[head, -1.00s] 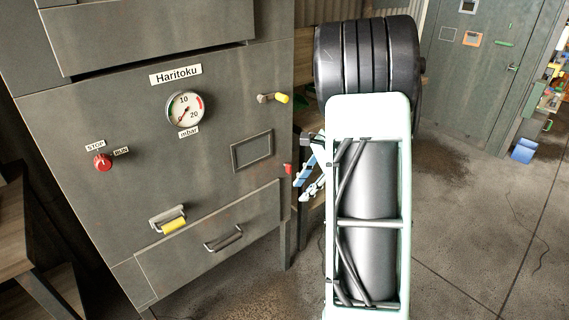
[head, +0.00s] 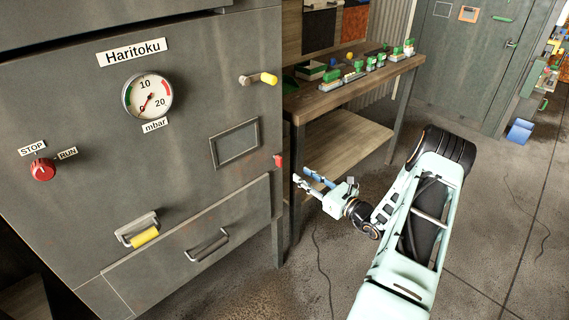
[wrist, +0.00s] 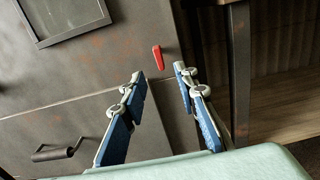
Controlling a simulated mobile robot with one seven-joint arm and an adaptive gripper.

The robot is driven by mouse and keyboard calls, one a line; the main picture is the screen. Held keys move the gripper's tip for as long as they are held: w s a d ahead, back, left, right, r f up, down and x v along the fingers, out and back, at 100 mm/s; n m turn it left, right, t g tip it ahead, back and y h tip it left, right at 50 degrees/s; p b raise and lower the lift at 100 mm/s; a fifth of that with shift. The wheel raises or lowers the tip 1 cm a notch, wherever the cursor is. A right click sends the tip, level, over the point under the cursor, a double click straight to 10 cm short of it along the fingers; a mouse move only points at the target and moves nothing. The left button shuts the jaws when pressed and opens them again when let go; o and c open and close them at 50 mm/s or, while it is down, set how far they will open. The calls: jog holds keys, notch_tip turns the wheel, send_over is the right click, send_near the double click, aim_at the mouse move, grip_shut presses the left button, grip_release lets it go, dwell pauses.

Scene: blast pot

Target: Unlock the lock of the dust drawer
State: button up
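The grey dust drawer (head: 185,262) is closed in the lower front of the Haritoku cabinet, with a bar handle (head: 207,245). The handle (wrist: 58,151) also shows at lower left in the wrist view. A small red lever (head: 278,161) sits at the cabinet's right edge, above the drawer's right end. It points upright in the wrist view (wrist: 158,57). A yellow-gripped latch (head: 139,231) is at the drawer's upper left. My gripper (head: 313,180) is open and empty, just right of and below the red lever in the head view. Its fingertips (wrist: 158,73) are apart from the lever.
A wooden workbench (head: 345,93) with several small items stands right of the cabinet, close behind my gripper. The cabinet front also has a pressure gauge (head: 147,95), a red STOP/RUN knob (head: 42,170) and a yellow-tipped handle (head: 262,79). Open floor lies at right.

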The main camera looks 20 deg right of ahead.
aim_at(278, 161)
jog(key=x, duration=0.9)
jog(key=shift+w+a, duration=0.2)
jog(key=shift+w, duration=0.15)
jog(key=shift+f, duration=0.1)
grip_shut()
